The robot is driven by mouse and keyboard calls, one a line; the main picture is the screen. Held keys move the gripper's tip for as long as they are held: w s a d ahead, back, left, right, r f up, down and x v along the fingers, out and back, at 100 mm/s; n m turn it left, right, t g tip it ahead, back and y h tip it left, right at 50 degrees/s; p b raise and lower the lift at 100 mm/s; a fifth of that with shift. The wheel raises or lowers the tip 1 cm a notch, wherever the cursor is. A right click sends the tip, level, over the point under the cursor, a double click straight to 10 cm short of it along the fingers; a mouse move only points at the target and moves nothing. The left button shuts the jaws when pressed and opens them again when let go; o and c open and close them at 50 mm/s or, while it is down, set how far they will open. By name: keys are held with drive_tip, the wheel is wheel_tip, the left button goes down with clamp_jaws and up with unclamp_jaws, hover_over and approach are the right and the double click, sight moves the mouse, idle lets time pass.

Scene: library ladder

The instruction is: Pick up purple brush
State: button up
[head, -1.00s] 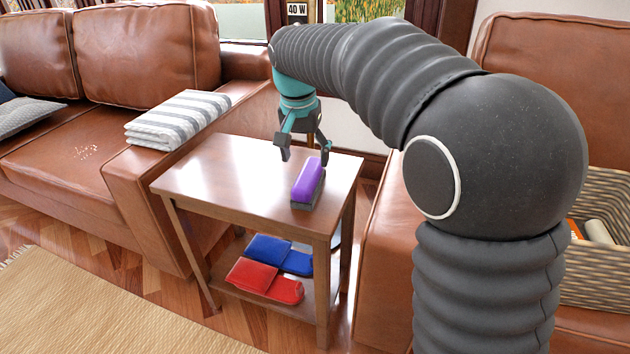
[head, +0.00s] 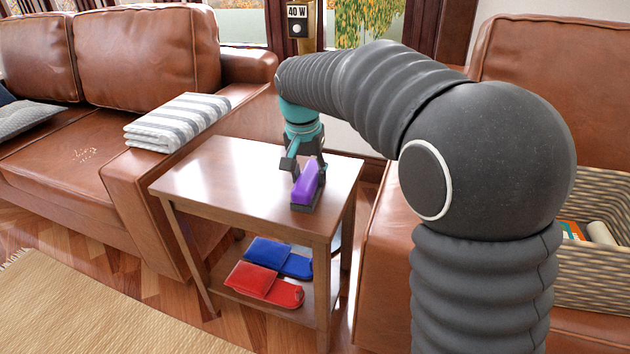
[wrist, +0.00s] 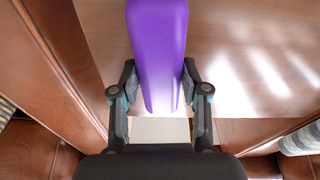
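The purple brush (head: 307,187), with a dark grey base, lies near the right front of the small wooden side table's top (head: 225,172). My gripper (head: 304,184) is down at the table top, with one finger on each side of the brush. In the wrist view the brush (wrist: 158,45) runs up between the two fingers (wrist: 158,82). Both fingertips are drawn in and appear to press on its sides. The brush seems to rest on the table still. The far finger is partly hidden behind the brush in the head view.
A blue case (head: 283,258) and a red case (head: 262,285) lie on the table's lower shelf. A folded striped blanket (head: 177,122) lies on the sofa arm at left. A woven basket (head: 598,285) stands on the right chair. The table's left half is clear.

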sight(311, 172)
drive_tip(key=shift+r, duration=0.15)
drive_tip(key=r+p, duration=0.1)
drive_tip(key=r, duration=0.3)
drive_tip(key=shift+d+r, duration=0.2)
drive_tip(key=s+d+r, duration=0.1)
drive_tip(key=d+r, duration=0.2)
drive_tip(key=d, duration=0.2)
drive_tip(key=s+d+r+p, duration=0.1)
drive_tip(key=d+r, duration=0.2)
drive_tip(key=d, duration=0.3)
drive_tip(key=shift+s+r, duration=0.15)
drive_tip(key=shift+s, duration=0.05)
